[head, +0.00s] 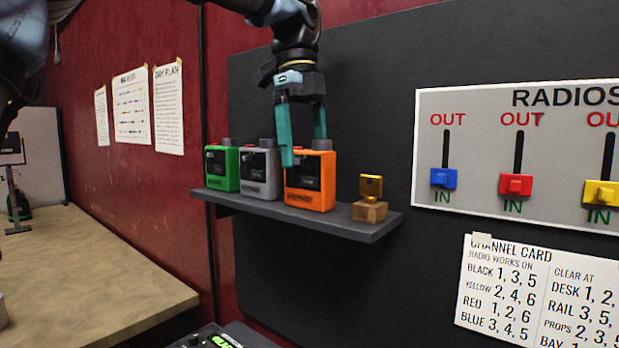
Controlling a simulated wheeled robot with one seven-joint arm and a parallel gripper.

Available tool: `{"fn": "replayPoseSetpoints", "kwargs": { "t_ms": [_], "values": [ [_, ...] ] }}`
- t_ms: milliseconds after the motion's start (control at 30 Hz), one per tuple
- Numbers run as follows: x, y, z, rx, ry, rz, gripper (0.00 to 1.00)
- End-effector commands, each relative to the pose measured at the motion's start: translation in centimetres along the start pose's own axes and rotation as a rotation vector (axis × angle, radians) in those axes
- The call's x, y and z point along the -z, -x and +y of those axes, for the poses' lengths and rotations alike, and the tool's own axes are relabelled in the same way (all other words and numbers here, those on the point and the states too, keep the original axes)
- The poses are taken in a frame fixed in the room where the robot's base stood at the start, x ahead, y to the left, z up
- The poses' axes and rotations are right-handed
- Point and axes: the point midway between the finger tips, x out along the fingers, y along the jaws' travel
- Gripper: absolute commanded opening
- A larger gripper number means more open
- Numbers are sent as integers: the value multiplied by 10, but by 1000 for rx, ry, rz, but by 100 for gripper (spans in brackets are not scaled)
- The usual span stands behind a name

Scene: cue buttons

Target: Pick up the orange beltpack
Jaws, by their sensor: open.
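The orange beltpack (311,181) stands upright on a dark wall shelf (290,213), with a dark panel and a label on its front. My gripper (303,153) points down from above it with teal fingers spread apart. The left finger passes in front of the beltpack's left side, and the right finger ends near its top right. I cannot tell whether either finger touches it. A grey beltpack (258,172) stands close on its left, and a green beltpack (222,168) stands left of that.
A small gold item on a wooden block (370,211) sits at the shelf's right end. A RADIOS board (530,145) with sliders and a channel card (535,290) are on the wall to the right. A wooden table (85,275) is at lower left.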

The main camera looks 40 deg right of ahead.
Motion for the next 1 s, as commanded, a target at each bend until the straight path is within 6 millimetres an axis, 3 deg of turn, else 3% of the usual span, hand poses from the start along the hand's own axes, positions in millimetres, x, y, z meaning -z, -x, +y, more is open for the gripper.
{"fn": "replayPoseSetpoints", "kwargs": {
  "t_ms": [133,1000],
  "values": [
    [0,0,0,0,0,0,97],
    [0,0,0,0,0,0,0]
  ]
}}
